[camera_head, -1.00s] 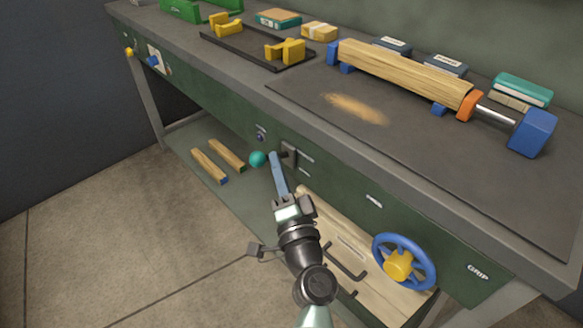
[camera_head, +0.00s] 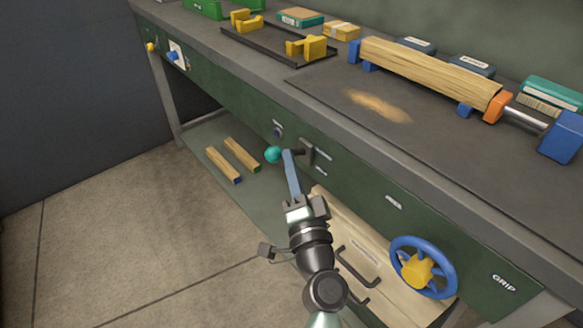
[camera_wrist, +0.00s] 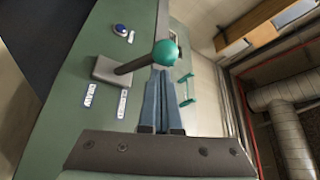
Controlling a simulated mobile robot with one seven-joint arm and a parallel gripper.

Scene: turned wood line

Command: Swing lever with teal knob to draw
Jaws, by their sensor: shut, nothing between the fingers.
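The lever's teal knob (camera_head: 272,154) sticks out from the green bench front. Its dark shaft runs to a grey mount plate (camera_head: 308,152). In the wrist view the knob (camera_wrist: 165,53) is at the right end of the shaft (camera_wrist: 136,65), past the plate (camera_wrist: 108,70). A label reading DRAW (camera_wrist: 90,95) and a second, hard-to-read label (camera_wrist: 123,103) are beside the plate. My gripper (camera_head: 289,154) is shut and empty, its blue-grey fingertips close beside the knob and shaft. In the wrist view the fingertips (camera_wrist: 159,74) lie just below the knob; contact cannot be told.
A blue handwheel with yellow hub (camera_head: 417,268) and a pale wooden panel with dark handles (camera_head: 357,267) are to the right of my arm. A small button (camera_head: 277,132) is above the knob. Wooden strips (camera_head: 241,154) lie on the lower shelf. The floor at left is clear.

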